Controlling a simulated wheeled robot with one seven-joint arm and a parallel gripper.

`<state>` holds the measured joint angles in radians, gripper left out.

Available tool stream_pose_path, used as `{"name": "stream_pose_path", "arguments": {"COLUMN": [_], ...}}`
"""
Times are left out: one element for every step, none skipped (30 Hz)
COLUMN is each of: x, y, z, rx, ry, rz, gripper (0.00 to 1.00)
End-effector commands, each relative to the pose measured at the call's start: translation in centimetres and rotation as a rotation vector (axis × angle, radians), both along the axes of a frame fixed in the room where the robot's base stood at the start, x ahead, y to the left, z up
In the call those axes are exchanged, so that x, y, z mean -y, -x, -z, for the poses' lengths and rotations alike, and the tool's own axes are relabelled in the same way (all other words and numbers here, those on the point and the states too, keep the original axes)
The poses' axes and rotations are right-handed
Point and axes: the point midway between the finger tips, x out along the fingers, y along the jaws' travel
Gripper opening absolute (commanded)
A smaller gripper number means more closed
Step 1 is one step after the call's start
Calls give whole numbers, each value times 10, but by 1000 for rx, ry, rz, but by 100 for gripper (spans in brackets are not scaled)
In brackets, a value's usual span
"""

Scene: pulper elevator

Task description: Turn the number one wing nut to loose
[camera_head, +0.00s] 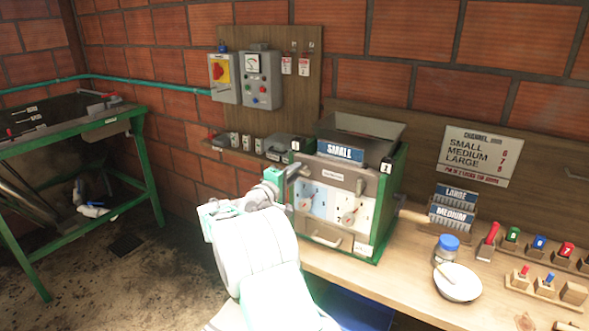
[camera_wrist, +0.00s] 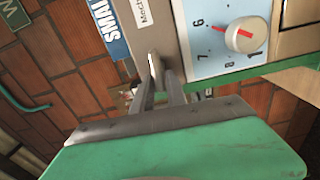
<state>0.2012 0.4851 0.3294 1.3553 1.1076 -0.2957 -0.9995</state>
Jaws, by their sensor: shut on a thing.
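The pulper (camera_head: 345,190) is a green-sided box with a grey hopper on top, standing on the bench. My gripper (camera_head: 290,174) is at the left corner, just below tag "1". In the wrist view my gripper (camera_wrist: 163,85) is shut on a small grey metal fin, the number one wing nut (camera_wrist: 153,64), at the front panel's edge. The fingers partly hide it. I cannot tell how far it is turned.
A blue-lidded jar (camera_head: 446,247), a white bowl (camera_head: 458,283) and numbered blocks stand on the bench (camera_head: 400,275) to the right. A control box (camera_head: 260,80) hangs behind.

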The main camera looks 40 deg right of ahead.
Motion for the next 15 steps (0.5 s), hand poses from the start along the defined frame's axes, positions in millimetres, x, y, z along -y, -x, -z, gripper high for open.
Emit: {"name": "stream_pose_path", "arguments": {"x": [0, 0, 0, 0, 0, 0, 0, 0, 0, 0, 0, 0, 0, 0, 0], "y": [0, 0, 0, 0, 0, 0, 0, 0, 0, 0, 0, 0, 0, 0, 0], "z": [-1, -1, 0, 0, 0, 0, 0, 1, 1, 1, 1, 1, 1, 1, 1], "rx": [-11, -19, -25, -30, -33, -37, -39, -40, -41, -41, -41, -41, -41, -41, -41], "ry": [4, 7, 9, 11, 12, 13, 14, 14, 16, 16, 15, 16, 15, 15, 15], "rz": [0, 0, 0, 1, 1, 1, 1, 1, 1, 1, 1, 1, 1, 1, 1], "gripper": [0, 0, 0, 0, 0, 0, 0, 0, 0, 0, 0, 0, 0, 0, 0]}}
